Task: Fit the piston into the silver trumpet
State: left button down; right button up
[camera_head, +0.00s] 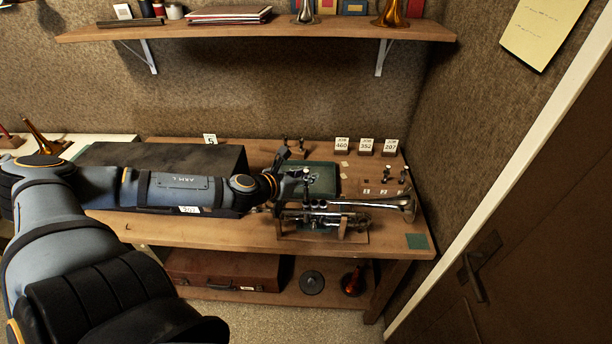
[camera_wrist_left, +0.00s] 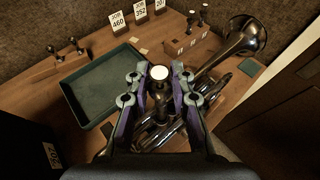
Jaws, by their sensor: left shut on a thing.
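The silver trumpet (camera_head: 350,217) lies on its side along a wooden stand on the bench, its bell to the right; the bell (camera_wrist_left: 246,38) also shows in the left wrist view. My left gripper (camera_head: 304,180) is shut on the piston (camera_head: 306,172), above the trumpet's valve section. In the left wrist view the piston's pale round top (camera_wrist_left: 160,72) stands between the fingers (camera_wrist_left: 160,90). The piston looks about upright. Its lower end is hidden, so I cannot tell whether it is in a casing. My right gripper is out of view.
A green tray (camera_wrist_left: 72,96) lies behind the trumpet. A wooden block with pistons (camera_wrist_left: 190,46) stands at the right, near job number cards (camera_head: 366,146). A dark box (camera_head: 215,155) stands to the left under my arm. A green square mat (camera_head: 417,242) lies at the front right corner.

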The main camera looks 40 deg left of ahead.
aim_at(306, 200)
pick_arm(q)
jog(key=shift+f+b, duration=3.9)
jog(key=shift+b, duration=0.05)
jog(key=c, duration=1.1)
grip_release()
jog(key=shift+r, duration=0.15)
